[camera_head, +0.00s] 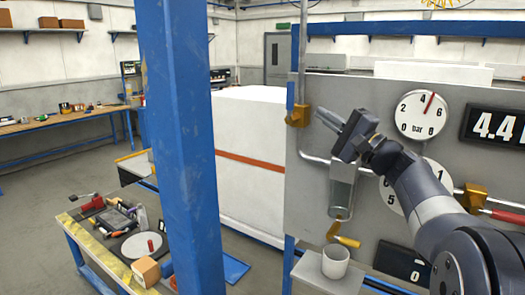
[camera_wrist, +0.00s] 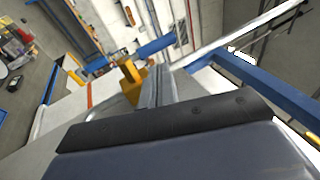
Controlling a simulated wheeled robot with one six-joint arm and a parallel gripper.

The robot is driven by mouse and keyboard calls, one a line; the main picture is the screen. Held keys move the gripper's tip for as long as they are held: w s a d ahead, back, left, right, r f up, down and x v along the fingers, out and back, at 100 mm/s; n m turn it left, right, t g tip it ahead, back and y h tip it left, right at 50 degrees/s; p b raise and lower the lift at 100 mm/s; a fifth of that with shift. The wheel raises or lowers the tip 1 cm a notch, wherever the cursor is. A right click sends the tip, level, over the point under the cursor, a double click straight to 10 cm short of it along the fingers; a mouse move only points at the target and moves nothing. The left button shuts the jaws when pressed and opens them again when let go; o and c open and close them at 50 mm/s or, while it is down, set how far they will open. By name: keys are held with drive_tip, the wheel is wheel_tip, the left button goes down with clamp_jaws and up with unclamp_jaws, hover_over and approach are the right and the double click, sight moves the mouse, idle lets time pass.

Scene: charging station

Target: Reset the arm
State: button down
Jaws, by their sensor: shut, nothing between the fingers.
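My arm (camera_head: 425,190) reaches from the lower right corner up and left across the front of the grey panel. My gripper (camera_head: 326,116) is at its end, fingers pointing left and a little up, near a brass fitting (camera_head: 298,116) on a pipe. I see no contact with it. In the wrist view the fingers (camera_wrist: 157,82) lie side by side, shut and empty, and the brass fitting (camera_wrist: 131,76) shows just to their left.
The grey panel (camera_head: 310,185) carries a bar gauge (camera_head: 422,114), a display (camera_head: 494,126), a clear cylinder (camera_head: 342,192) and a yellow-handled valve (camera_head: 342,236). A white cup (camera_head: 335,261) stands on a small shelf below. A blue post (camera_head: 184,140) and a cluttered workbench (camera_head: 80,240) are left.

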drive_tip(key=b+v, duration=0.3)
drive_tip(key=v, duration=0.6)
drive_tip(key=a+r+n+g+h+p, duration=0.1)
drive_tip(key=a+r+n+g+p, duration=0.1)
drive_tip(key=a+n+g, duration=0.5)
drive_tip(key=shift+s+a+r+n+g, duration=0.35)
drive_tip(key=shift+a+n+g, duration=0.1)
drive_tip(key=shift+g, duration=0.35)
drive_tip(key=shift+w+p, duration=0.1)
drive_tip(key=shift+p, duration=0.5)
